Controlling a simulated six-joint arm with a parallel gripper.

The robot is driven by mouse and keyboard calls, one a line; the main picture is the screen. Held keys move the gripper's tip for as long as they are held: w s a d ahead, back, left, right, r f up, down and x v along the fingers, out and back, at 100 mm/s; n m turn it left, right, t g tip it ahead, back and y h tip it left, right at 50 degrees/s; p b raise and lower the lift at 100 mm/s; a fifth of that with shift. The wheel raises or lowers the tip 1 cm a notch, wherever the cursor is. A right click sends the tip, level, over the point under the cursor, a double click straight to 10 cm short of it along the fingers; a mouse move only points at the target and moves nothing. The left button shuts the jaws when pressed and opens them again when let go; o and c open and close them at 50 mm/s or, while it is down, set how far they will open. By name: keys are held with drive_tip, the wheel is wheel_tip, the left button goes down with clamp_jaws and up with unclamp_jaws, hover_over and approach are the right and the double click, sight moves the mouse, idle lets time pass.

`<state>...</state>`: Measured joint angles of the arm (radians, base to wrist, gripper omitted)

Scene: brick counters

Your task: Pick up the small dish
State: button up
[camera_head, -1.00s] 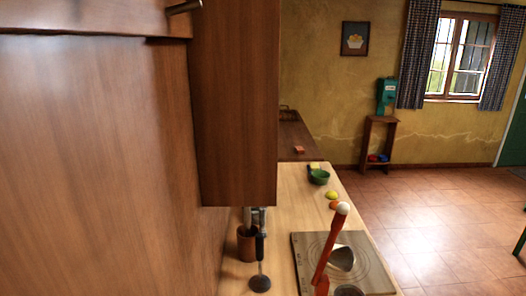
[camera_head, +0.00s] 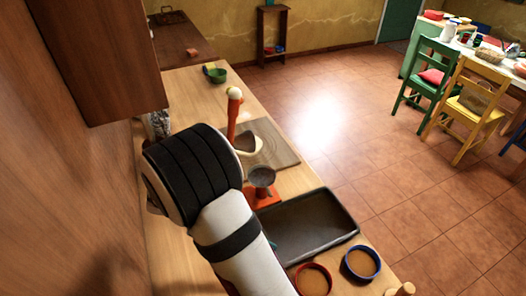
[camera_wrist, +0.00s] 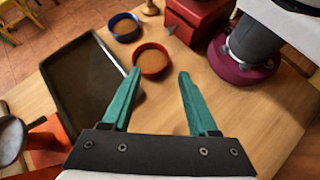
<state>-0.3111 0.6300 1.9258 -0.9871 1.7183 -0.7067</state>
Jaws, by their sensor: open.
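Two small round dishes stand on the wooden counter. One has a red rim (camera_head: 314,279) and the other a blue rim (camera_head: 361,263); I cannot tell which one the task means. In the wrist view the red-rimmed dish (camera_wrist: 151,61) shows between and beyond the fingertips, with the blue-rimmed dish (camera_wrist: 125,27) farther up to the left. My gripper (camera_wrist: 160,74) is open, its teal fingers apart with nothing between them. In the head view my arm hides most of the gripper.
A dark rectangular tray (camera_head: 310,225) lies beside the dishes. In the wrist view a red box (camera_wrist: 196,20) stands near the dishes.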

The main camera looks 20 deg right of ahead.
sight(322, 269)
drive_tip(key=w+f+n+h, duration=0.1)
drive_tip(key=f, duration=0.1)
drive_tip(key=w+f+n+h, duration=0.1)
drive_tip(key=f+n, duration=0.1)
drive_tip(key=w+f+n+h, duration=0.1)
drive_tip(key=f+n, duration=0.1)
drive_tip(key=shift+d+f+t+h, duration=0.1)
drive_tip(key=shift+d+t+h, duration=0.2)
drive_tip(key=shift+t, duration=0.1)
drive_tip(key=x, duration=1.5)
drive_tip(key=shift+s+d+f, duration=0.1)
drive_tip(key=shift+s+f, duration=0.1)
drive_tip(key=shift+f, duration=0.05)
clamp_jaws()
